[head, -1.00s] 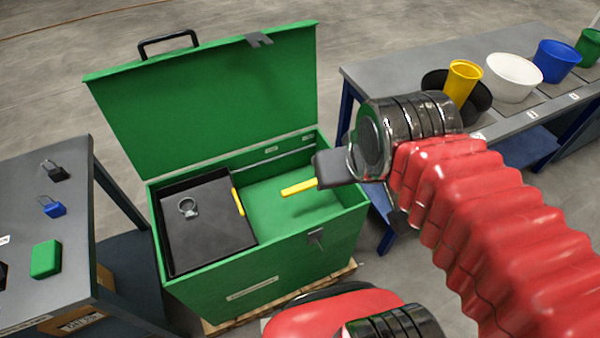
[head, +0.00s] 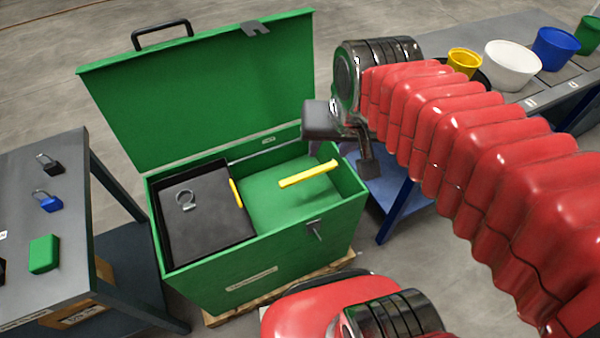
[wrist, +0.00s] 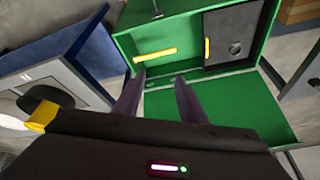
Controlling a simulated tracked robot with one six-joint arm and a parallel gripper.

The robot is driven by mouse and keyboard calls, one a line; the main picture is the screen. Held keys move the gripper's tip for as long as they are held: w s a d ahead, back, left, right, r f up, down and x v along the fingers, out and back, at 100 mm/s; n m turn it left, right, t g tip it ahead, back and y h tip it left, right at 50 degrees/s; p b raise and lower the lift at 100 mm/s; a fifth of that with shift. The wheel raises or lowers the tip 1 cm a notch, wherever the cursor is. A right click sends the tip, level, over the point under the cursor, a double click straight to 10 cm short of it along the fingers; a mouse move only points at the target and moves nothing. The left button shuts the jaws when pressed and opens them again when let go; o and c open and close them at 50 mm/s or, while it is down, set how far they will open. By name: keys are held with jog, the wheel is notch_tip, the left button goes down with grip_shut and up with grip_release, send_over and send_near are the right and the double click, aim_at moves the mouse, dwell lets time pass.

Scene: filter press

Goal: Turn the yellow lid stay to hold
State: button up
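The yellow lid stay (head: 308,174) is a straight bar across the right part of the open green box (head: 250,265), slanting up to the right, its right end near the box's right wall. It also shows in the wrist view (wrist: 155,55). The green lid (head: 200,90) stands raised at the back. My gripper (wrist: 158,92) is open and empty, its two dark fingers apart; in the wrist view their tips show just below the stay. In the head view my gripper (head: 340,130) appears above the stay and does not cover it. Whether they touch anything is not clear.
A black tray (head: 205,235) with a grey ring-shaped item and a yellow edge strip (head: 235,193) fills the box's left part. A left bench (head: 75,200) holds padlocks and a green case. A right bench (head: 440,65) holds several coloured tubs.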

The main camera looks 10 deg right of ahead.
jog(key=w+f+m+g, duration=0.1)
jog(key=w+f+m, duration=0.25)
jog(key=w, duration=0.35)
jog(key=m+g, duration=0.4)
jog(key=m, duration=0.6)
send_over(300, 176)
notch_tip(300, 176, down, 20)
notch_tip(300, 176, down, 14)
jog(key=shift+r, duration=0.1)
jog(key=shift+c, duration=0.3)
grip_shut()
